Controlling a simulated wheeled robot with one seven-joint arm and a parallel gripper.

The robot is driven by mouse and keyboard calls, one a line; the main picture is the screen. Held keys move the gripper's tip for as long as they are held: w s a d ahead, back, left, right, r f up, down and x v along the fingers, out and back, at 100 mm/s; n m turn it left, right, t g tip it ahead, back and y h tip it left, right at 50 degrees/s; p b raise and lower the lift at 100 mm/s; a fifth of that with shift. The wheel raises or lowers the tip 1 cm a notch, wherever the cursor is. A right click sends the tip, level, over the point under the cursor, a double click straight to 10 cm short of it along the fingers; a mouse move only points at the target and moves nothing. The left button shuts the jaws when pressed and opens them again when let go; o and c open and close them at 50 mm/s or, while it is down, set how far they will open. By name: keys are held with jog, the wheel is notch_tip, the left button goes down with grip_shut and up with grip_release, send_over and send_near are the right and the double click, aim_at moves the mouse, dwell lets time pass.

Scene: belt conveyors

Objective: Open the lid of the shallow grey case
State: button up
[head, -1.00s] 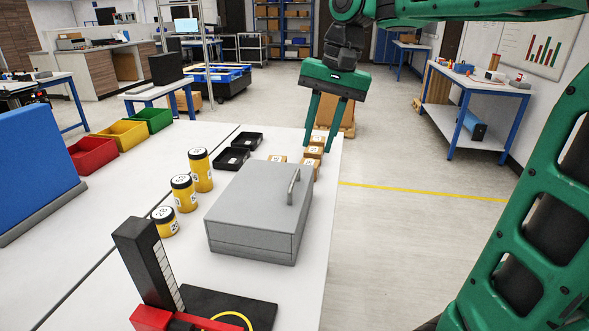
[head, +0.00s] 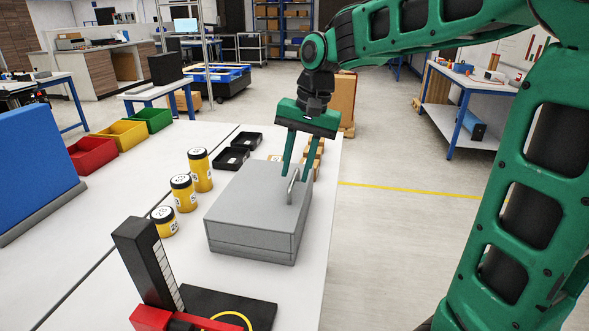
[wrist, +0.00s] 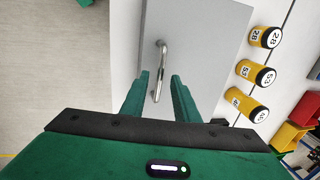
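The shallow grey case (head: 247,215) lies on the white table with its lid down. A metal bar handle (head: 292,186) stands on the lid near its right edge. In the wrist view the case (wrist: 205,45) lies ahead of my gripper, and the handle (wrist: 161,66) shows between the fingers. My gripper (head: 294,176) is over the lid at the handle, pointing down, with its fingers apart. In the wrist view my gripper (wrist: 157,88) has one finger on each side of the handle, with gaps visible. I cannot tell how far the fingertips reach down the handle.
Several yellow jars with black-and-white lids (head: 184,193) stand left of the case. Black trays (head: 232,158) and small brown boxes (head: 312,158) lie behind it. A black upright post with a red base (head: 148,262) stands in front. The floor right of the table is clear.

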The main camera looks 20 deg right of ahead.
jog(key=shift+f, duration=0.25)
grip_shut()
jog(key=shift+w+a+r, duration=0.1)
